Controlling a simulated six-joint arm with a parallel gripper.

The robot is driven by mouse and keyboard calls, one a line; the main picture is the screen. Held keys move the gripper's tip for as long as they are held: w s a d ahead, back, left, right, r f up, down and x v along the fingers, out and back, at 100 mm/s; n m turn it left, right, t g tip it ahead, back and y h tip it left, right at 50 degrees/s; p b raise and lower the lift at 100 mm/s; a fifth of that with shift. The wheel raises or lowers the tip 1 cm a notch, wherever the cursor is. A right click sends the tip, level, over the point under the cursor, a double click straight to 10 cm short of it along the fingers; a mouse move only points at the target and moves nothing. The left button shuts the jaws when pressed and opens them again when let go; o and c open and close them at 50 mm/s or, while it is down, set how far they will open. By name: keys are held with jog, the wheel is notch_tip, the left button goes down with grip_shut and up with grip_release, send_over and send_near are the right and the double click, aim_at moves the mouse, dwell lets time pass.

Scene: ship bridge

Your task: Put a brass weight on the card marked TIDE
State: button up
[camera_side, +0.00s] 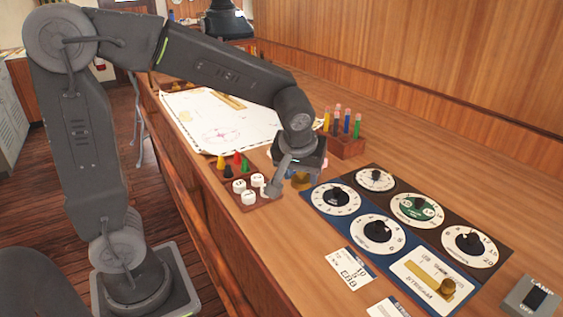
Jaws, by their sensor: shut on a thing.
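My gripper (290,179) is over the wooden counter, just right of a small rack of pegs and white knobs. It is shut, and a brass weight (302,182) shows at its jaws, partly hidden by the gripper body. I cannot tell whether the weight touches the counter. A white card (350,268) lies flat on the counter below the dial panels. Part of another card (392,309) shows at the bottom edge. The lettering is too small for me to tell which card is marked TIDE.
Dial panels (398,232) lie right of my gripper, with a brass bar and knob (431,275) on the nearest. A rack of coloured tubes (344,143) stands behind. The peg rack (249,202) is close left. A chart (214,120) lies farther back. A lamp switch (533,299) is at lower right.

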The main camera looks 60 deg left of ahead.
aim_at(347, 255)
jog(key=d+f+m+h, duration=0.1)
jog(key=d+f+m, duration=0.25)
jog(key=d, duration=1.15)
jog(key=shift+t, duration=0.3)
jog(key=shift+s+d+f+x, duration=0.1)
jog(key=shift+s+x, duration=0.1)
jog(key=shift+x, duration=0.65)
jog(key=shift+s+d+f+x, duration=0.1)
jog(key=shift+s+x, duration=0.05)
jog(key=shift+x, duration=0.75)
jog(key=shift+s+d+f+x, duration=0.1)
jog(key=shift+s+x, duration=0.1)
jog(key=shift+x, duration=0.65)
jog(key=shift+f, duration=0.35)
jog(key=o, duration=1.1)
jog(key=shift+o, duration=0.2)
